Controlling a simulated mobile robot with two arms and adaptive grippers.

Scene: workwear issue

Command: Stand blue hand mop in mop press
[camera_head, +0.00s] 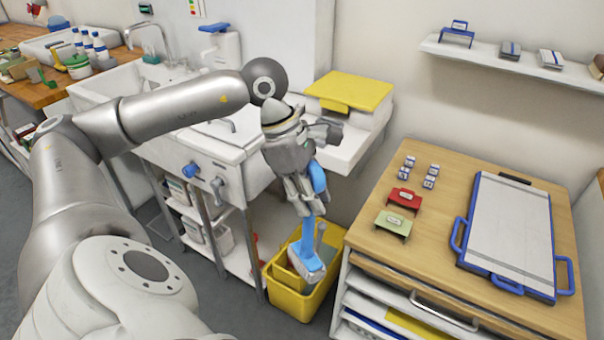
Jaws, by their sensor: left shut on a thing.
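My left gripper (303,203) is shut on the blue hand mop (308,232). The mop hangs with its handle up and its grey-white head (309,269) down. The mop head is over or inside the yellow mop press (288,300), which stands on the floor between the sink and the wooden cabinet. I cannot tell whether the head touches the press. Part of the mop handle is hidden by the gripper fingers. My right gripper is not in view.
The wooden cabinet (418,248) with a blue-edged board (510,225) stands close on the right. The sink unit (233,153) and its metal legs are close on the left. A yellow-lidded white box (349,92) is behind the arm.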

